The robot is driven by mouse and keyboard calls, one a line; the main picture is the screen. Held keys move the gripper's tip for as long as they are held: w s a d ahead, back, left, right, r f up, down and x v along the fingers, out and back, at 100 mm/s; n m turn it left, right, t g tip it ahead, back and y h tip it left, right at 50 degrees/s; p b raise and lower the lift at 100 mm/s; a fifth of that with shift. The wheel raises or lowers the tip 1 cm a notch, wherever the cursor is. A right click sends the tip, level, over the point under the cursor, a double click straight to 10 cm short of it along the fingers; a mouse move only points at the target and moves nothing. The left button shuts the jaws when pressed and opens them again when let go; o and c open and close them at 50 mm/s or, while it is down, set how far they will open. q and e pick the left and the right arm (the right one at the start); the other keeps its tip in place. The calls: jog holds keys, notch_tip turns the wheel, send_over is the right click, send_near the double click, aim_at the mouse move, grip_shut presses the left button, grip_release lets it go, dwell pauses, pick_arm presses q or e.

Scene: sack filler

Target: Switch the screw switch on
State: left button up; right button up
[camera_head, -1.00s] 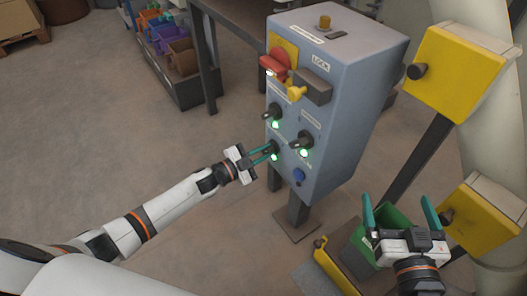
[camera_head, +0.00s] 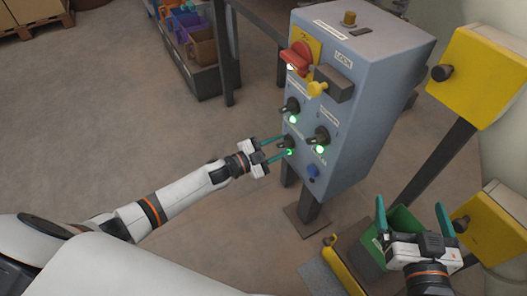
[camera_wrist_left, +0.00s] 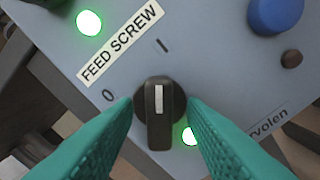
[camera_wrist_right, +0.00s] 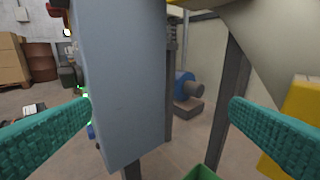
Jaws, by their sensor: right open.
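The feed screw switch (camera_wrist_left: 159,130) is a black knob under the "FEED SCREW" label (camera_wrist_left: 120,42) in the left wrist view. Its white mark points up the picture, toward the "I"; the "0" is to the left. A green lamp (camera_wrist_left: 190,136) beside it is lit. In the head view the switch (camera_head: 287,142) is the lower left knob on the grey-blue cabinet (camera_head: 357,120). My left gripper (camera_head: 285,146) is open, with one finger on each side of the knob; contact is unclear. My right gripper (camera_head: 411,211) is open and empty, right of the cabinet.
The cabinet also carries a red rotary handle (camera_head: 297,56), two other black knobs with lit green lamps, and a blue button (camera_head: 313,170). A green bin (camera_head: 403,222) is behind my right gripper. Yellow boxes (camera_head: 478,76) stand at right.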

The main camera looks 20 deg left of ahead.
pick_arm(q)
jog(key=p+v, duration=0.2)
jog(key=v, duration=0.9)
jog(key=shift+s+a, duration=0.25)
pick_arm(e)
jog(key=s+d+f+g+h, duration=0.2)
jog(key=s+d+f+g, duration=0.1)
jog(key=s+f+g, duration=0.2)
jog(key=shift+s+f+g, duration=0.35)
jog(key=shift+f+g, duration=0.65)
jog(key=shift+f, duration=0.7)
pick_arm(q)
jog(key=shift+d, duration=0.15)
pick_arm(e)
jog(key=shift+a, duration=0.1)
